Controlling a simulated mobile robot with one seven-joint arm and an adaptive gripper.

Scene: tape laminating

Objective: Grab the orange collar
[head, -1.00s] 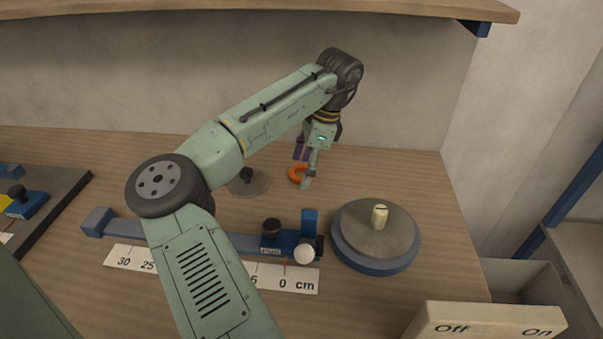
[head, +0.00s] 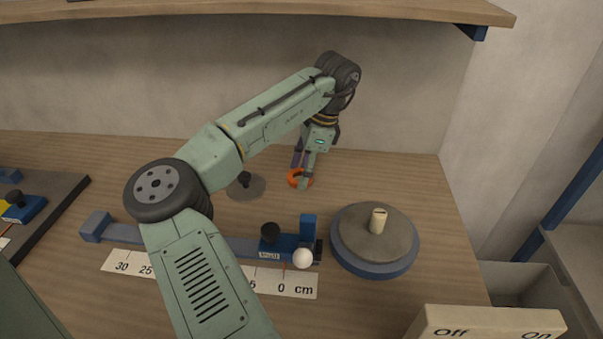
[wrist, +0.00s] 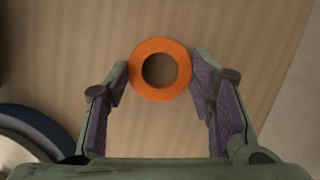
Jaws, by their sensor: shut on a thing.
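The orange collar (head: 293,179) is a thick ring near the back of the wooden table. It also shows in the wrist view (wrist: 160,94), with bare tabletop visible through its round hole. My gripper (head: 301,174) points down at it, with one purple-padded finger on each side. In the wrist view my gripper (wrist: 161,75) has both fingertips against the collar's outer sides, shut on it. The collar lies flat, at or very near the table surface; I cannot tell whether it touches the wood.
A blue-rimmed grey turntable (head: 376,238) with a cream peg stands front right. A blue slide rail (head: 240,243) with a black knob and a white ruler (head: 270,282) lies in front. A grey disc with a black knob (head: 245,187) sits left. A shelf (head: 300,8) hangs above.

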